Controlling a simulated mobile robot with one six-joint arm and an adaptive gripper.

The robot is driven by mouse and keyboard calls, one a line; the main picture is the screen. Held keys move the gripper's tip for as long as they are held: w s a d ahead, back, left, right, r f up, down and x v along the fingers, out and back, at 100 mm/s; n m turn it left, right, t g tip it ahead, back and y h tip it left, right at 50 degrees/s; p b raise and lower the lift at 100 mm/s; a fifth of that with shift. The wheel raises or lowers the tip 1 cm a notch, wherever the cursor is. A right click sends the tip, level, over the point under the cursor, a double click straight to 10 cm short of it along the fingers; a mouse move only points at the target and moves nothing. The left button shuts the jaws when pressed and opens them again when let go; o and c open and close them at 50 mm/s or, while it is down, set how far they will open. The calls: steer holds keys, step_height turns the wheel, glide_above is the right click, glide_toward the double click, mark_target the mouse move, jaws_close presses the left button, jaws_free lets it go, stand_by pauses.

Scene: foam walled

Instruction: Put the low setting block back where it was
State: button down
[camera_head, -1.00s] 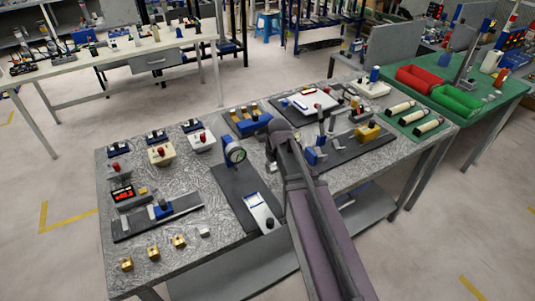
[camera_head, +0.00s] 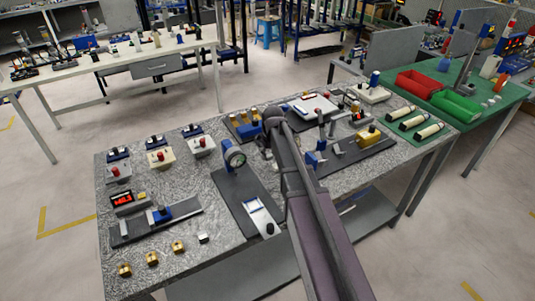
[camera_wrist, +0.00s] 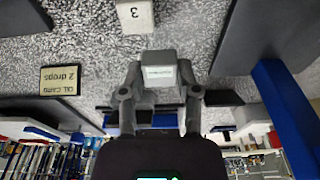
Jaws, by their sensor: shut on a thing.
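In the wrist view my gripper (camera_wrist: 160,92) is shut on a small grey block with a pale label, which I take as the low setting block (camera_wrist: 159,73). The label is too small to read. The block is between the two fingers, over the mottled grey bench top. A pale block marked 3 (camera_wrist: 135,15) is at the top edge of the wrist view, apart from the held block. In the head view my gripper (camera_head: 273,122) is over the back of the bench (camera_head: 222,257), beside a blue holder with brass pieces (camera_head: 243,127). My arm hides the held block there.
A card reading "OIL CARD 2 drops" (camera_wrist: 60,80) lies near in the wrist view, and a blue post (camera_wrist: 285,115) stands at right. A white tray (camera_head: 313,107) is behind right.

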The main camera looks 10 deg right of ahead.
steer(key=shift+w+d+f, duration=0.1)
steer(key=shift+w, duration=0.95)
steer(key=shift+w+f, duration=0.1)
steer(key=shift+w, duration=0.95)
steer(key=shift+w, duration=0.1)
steer(key=shift+w, duration=0.3)
steer(key=shift+w+f+b, duration=0.3)
steer(key=shift+f+b, duration=0.35)
steer(key=shift+b, duration=0.1)
steer(key=shift+f+b, duration=1.15)
steer(key=shift+b, duration=0.05)
steer(key=shift+f, duration=0.2)
steer(key=shift+c, duration=1.7)
jaws_free()
steer(key=shift+r, duration=0.2)
